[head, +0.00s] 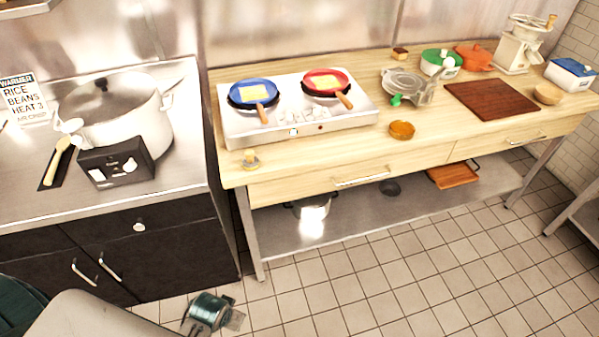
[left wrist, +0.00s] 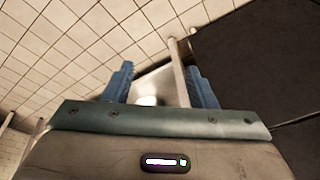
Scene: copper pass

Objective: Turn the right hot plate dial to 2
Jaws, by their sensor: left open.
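A white double hot plate (head: 240,130) stands at the left end of the wooden counter. A blue pan (head: 241,95) and a red pan (head: 313,85), each with yellow food in it, sit on its two burners. On its front face are a small pale knob (head: 293,131) at left and a small reddish knob (head: 320,127) at right. Their settings are too small to read. My left gripper (left wrist: 161,84) is open and empty, low above the tiled floor in front of the counters. In the head view its green wrist (head: 206,310) is far from the hot plate.
The wooden counter (head: 370,154) also holds an orange bowl (head: 401,130), a glass-like dish, a cutting board (head: 492,99) and a small yellowish item (head: 250,160). A rice warmer (head: 116,110) stands on the steel counter at left. Tiled floor (head: 400,270) lies clear in front.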

